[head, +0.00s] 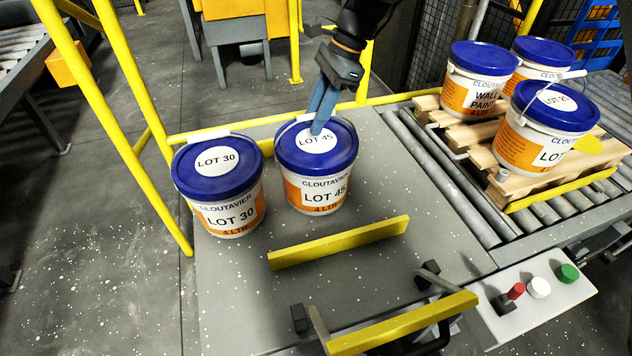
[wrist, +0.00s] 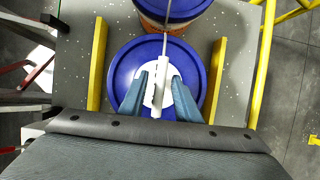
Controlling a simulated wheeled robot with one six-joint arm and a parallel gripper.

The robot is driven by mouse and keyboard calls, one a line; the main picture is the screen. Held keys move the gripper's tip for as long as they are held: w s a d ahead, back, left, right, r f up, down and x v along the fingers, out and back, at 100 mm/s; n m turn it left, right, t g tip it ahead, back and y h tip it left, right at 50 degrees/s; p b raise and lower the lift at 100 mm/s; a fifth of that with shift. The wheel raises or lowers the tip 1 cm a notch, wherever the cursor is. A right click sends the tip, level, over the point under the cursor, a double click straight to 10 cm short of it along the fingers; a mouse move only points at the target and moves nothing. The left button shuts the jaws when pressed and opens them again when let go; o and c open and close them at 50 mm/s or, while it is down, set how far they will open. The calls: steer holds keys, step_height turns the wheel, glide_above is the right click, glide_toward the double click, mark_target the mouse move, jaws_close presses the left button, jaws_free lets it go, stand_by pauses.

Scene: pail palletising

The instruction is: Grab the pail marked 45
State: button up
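The pail marked LOT 45 (head: 318,197), white and orange with a blue lid, stands upright on the grey table, right of the LOT 30 pail. My gripper (head: 318,128) points down over its lid in the head view. In the wrist view, the two blue fingers of my gripper (wrist: 158,88) are spread apart over the blue lid (wrist: 122,72). The white handle grip (wrist: 156,95) shows between them, with small gaps on both sides. The fingers hide part of the label. I cannot tell exactly how high the fingertips are above the lid.
The LOT 30 pail (head: 218,190) stands close on the left. A yellow bar (head: 338,243) lies in front of the pails. Several pails stand on a wooden pallet (head: 480,155) on the roller conveyor (head: 440,170) at right. Yellow railings (head: 100,110) stand at left.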

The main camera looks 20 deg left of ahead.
jaws_close()
steer(key=shift+r, duration=0.2)
stand_by(1.0)
